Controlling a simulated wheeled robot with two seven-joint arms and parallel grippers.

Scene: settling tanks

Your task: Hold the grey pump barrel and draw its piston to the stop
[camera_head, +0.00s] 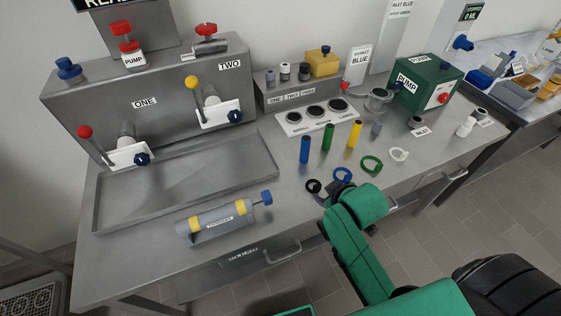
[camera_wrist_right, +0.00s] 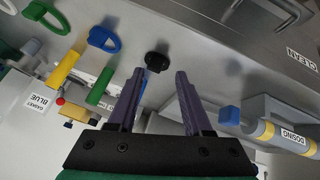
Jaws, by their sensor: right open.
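The grey pump barrel (camera_head: 222,212) lies in a cradle on the bench, with yellow bands and a label. Its piston's blue knob (camera_head: 266,198) sticks out a little way at the right end. The wrist view shows the barrel (camera_wrist_right: 265,107) at the right edge, its blue knob (camera_wrist_right: 229,115) pointing toward my fingers. My right gripper (camera_wrist_right: 159,75) is open and empty, right of the knob in the head view and apart from it. In the head view my green right wrist mostly hides its fingers. My left gripper is not in view.
A black ring (camera_head: 313,186) and a blue ring (camera_head: 342,174) lie near my right gripper; green and white rings lie farther right. Blue, green and yellow cylinders (camera_head: 327,137) stand behind. A shallow metal tray (camera_head: 188,219) lies behind the barrel. A drawer handle (camera_head: 283,254) projects in front.

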